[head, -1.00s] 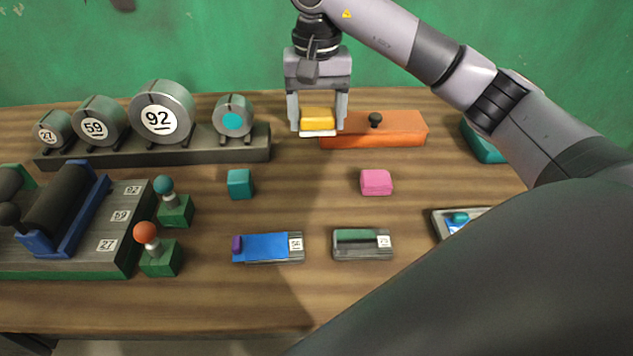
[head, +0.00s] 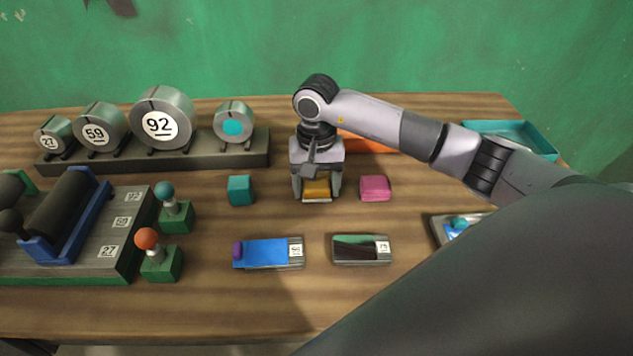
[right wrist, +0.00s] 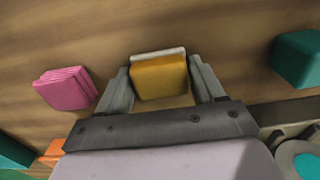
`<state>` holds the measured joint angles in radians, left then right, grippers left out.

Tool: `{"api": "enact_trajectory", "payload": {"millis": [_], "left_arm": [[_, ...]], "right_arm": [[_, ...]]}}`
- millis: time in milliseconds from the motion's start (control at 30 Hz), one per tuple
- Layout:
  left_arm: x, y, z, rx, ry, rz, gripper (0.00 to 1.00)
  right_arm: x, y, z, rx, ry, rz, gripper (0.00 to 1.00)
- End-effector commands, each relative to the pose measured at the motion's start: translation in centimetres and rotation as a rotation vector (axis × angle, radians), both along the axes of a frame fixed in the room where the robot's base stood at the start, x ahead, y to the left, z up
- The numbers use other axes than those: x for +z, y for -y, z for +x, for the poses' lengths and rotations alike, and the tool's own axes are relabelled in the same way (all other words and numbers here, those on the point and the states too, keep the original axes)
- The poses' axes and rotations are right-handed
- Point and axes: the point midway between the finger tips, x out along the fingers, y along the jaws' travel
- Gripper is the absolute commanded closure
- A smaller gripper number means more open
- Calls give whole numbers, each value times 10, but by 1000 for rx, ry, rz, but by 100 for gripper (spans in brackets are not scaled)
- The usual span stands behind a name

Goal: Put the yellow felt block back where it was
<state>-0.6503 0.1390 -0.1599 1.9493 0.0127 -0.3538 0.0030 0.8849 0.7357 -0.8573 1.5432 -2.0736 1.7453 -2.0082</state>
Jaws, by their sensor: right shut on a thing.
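The yellow felt block (head: 316,188) is between the fingers of my right gripper (head: 317,194), which is shut on it. The block has a pale strip along one edge. It also shows in the right wrist view (right wrist: 160,76), between both fingers. It is low over the table, between the teal block (head: 241,190) and the pink block (head: 375,188). I cannot tell whether it touches the wood. My left gripper is not in view.
In front lie a blue-topped holder (head: 268,253) and a dark green-topped holder (head: 361,249). An orange block (head: 367,143) and a rack of round weights (head: 255,150) stand behind. A teal tray (head: 538,138) is at the back right. Bare wood lies around the gripper.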

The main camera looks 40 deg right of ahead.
Motion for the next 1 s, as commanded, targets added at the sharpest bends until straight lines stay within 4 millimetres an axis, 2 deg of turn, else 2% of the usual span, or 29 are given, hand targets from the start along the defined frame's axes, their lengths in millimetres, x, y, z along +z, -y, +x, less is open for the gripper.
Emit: {"api": "enact_trajectory", "payload": {"millis": [267, 300, 367, 767, 867, 1000], "left_arm": [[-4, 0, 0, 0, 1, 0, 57], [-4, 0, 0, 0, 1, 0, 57], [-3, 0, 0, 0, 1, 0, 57], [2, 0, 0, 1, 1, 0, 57], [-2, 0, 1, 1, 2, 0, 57], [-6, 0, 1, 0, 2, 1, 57]], "right_arm": [[-4, 0, 0, 0, 1, -1, 60], [-3, 0, 0, 0, 0, 0, 26], [-2, 0, 0, 0, 0, 0, 6], [3, 0, 0, 0, 1, 1, 6], [15, 0, 1, 1, 5, 0, 6], [44, 0, 2, 0, 7, 0, 6]]}}
